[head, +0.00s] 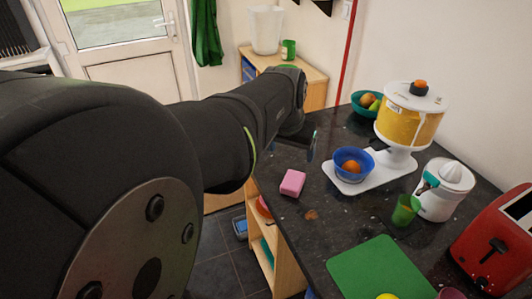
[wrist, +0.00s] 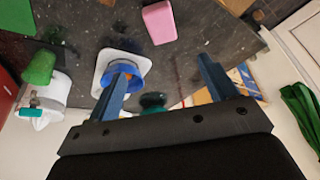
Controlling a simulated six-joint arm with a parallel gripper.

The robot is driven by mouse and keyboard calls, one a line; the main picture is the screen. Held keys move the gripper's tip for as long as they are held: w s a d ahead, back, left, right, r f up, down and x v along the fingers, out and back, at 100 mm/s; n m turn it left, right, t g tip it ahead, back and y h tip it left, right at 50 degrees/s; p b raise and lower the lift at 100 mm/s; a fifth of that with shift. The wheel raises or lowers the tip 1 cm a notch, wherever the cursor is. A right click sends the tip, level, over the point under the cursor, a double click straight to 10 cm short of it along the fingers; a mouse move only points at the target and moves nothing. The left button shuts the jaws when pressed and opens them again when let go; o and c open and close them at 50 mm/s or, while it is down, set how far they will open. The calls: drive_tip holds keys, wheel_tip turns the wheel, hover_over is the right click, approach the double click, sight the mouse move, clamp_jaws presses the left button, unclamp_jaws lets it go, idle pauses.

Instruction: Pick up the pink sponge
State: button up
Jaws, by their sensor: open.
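The pink sponge (head: 292,183) lies on the dark granite counter (head: 318,213) near its left edge, left of a blue bowl. In the wrist view the sponge (wrist: 159,22) is at the top middle, ahead of the fingers and apart from them. My gripper (wrist: 170,72) is open and empty, its two blue fingers wide apart. In the head view my gripper (head: 310,145) is above the counter behind the sponge, partly hidden by my arm.
Right of the sponge, a blue bowl (head: 343,172) with an orange fruit stands on the white base of a food processor (head: 408,120). A green cup (head: 405,211), juicer (head: 445,192), red toaster (head: 497,245) and green board (head: 378,270) stand further right and nearer.

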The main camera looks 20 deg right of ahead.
sight(293, 179)
drive_tip(key=x, duration=1.7)
drive_tip(key=shift+w+a+f, duration=0.1)
drive_tip(key=shift+w+f, duration=0.05)
drive_tip(key=shift+f, duration=0.1)
drive_tip(key=c, duration=1.1)
drive_tip(key=shift+r, duration=0.2)
